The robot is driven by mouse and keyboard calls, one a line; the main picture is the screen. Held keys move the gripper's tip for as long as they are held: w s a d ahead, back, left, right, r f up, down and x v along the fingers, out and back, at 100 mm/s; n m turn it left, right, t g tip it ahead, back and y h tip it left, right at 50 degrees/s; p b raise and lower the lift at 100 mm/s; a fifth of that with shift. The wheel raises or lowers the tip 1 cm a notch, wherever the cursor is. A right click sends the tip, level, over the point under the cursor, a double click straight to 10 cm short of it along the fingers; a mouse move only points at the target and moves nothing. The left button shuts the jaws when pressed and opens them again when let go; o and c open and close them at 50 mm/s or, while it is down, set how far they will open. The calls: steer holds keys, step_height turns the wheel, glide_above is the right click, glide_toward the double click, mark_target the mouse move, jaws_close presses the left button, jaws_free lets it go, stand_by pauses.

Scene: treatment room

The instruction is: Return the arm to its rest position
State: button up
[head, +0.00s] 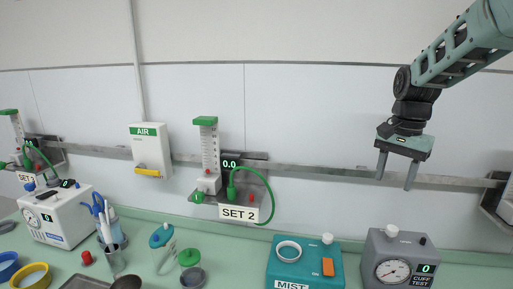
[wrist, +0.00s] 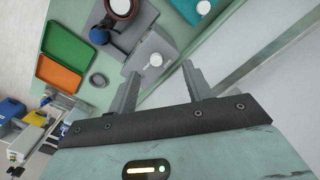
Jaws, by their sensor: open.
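My gripper (head: 396,172) hangs from my raised arm at the upper right of the head view, in front of the wall and above the counter. Its two fingers point down and stand apart with nothing between them. In the wrist view my gripper (wrist: 160,85) also shows its two fingers spread and empty, with the counter and its devices well beyond the fingertips.
A grey cuff test box (head: 399,262) and a teal mist box (head: 305,266) stand on the green counter below my gripper. A metal rail (head: 340,172) runs along the wall, with a SET 2 flowmeter (head: 209,160) and an AIR box (head: 150,150). Space around the gripper looks clear.

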steer(key=s+a+f+n+b, duration=0.1)
steer(key=s+a+f+n, duration=0.3)
steer(key=s+a, duration=0.45)
steer(key=s+a+f+n+b, duration=0.25)
steer(key=s+a+n, duration=0.4)
steer(key=a, duration=0.35)
steer(key=s+a+f+n, duration=0.1)
steer(key=s+f+n, duration=0.2)
steer(key=s, duration=0.4)
steer(key=s+a+f+n, duration=0.2)
steer(key=s+n, duration=0.2)
steer(key=s, duration=0.3)
steer(key=shift+s+a+f+n+b, duration=0.25)
steer(key=shift+s+f+n+b, duration=0.05)
steer(key=shift+f+n+b, duration=0.1)
